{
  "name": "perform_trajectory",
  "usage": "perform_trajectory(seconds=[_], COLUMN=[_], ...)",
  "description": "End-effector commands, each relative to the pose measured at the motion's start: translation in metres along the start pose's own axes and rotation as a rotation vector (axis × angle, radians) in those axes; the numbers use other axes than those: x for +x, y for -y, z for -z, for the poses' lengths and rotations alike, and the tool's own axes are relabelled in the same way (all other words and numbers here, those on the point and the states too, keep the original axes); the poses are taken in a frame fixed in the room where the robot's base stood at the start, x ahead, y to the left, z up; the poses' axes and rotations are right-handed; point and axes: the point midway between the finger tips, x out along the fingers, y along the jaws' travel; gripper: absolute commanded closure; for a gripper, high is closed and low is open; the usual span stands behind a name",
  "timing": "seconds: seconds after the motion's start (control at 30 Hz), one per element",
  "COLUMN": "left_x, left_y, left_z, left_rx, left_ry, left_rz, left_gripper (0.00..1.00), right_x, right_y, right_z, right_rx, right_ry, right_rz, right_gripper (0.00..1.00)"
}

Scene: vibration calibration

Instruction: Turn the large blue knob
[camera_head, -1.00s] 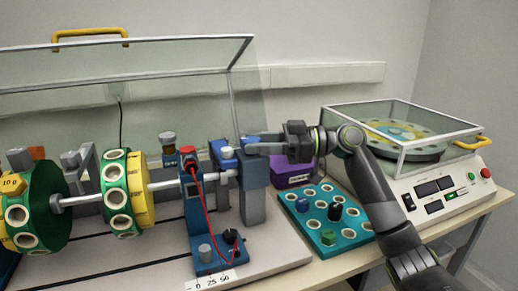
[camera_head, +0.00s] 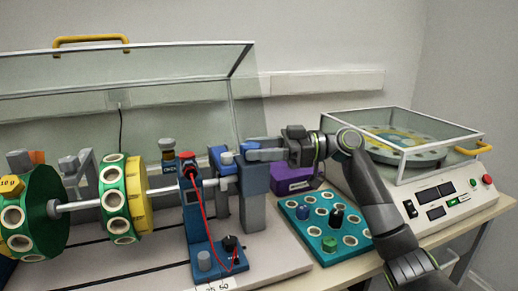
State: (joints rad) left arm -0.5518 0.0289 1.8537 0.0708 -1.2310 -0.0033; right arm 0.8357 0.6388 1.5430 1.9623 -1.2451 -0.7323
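A smaller blue part with a pale top (camera_head: 226,158) is just left of the fingertips. My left gripper is not in view.
Left are the shaft with green and yellow discs (camera_head: 123,200), a clear raised cover and a blue stand (camera_head: 205,225) with a red cable. Right are a teal tray (camera_head: 325,251) with pegs, a purple box (camera_head: 290,178) and a clear-covered machine (camera_head: 445,200).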

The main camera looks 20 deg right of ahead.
Motion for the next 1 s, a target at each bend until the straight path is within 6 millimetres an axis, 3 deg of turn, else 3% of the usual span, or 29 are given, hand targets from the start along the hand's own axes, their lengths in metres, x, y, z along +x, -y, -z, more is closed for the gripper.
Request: perform_trajectory(seconds=[0.27,0.43,0.8,1.0], left_x=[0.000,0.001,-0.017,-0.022], left_y=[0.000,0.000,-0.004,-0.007], left_z=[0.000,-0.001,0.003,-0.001], left_rx=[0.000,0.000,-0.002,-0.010], left_ry=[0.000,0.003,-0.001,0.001], left_rz=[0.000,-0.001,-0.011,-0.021], left_gripper=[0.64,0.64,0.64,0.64], right_x=[0.000,-0.012,-0.084,-0.112], right_y=[0.000,-0.001,-0.001,-0.001], right_z=[0.000,-0.001,-0.002,-0.001], right_rx=[0.000,0.001,0.002,0.001], right_ry=[0.000,0.003,0.004,0.002], right_rz=[0.000,-0.003,-0.005,-0.002], right_gripper=[0.50,0.50,0.50,0.50])
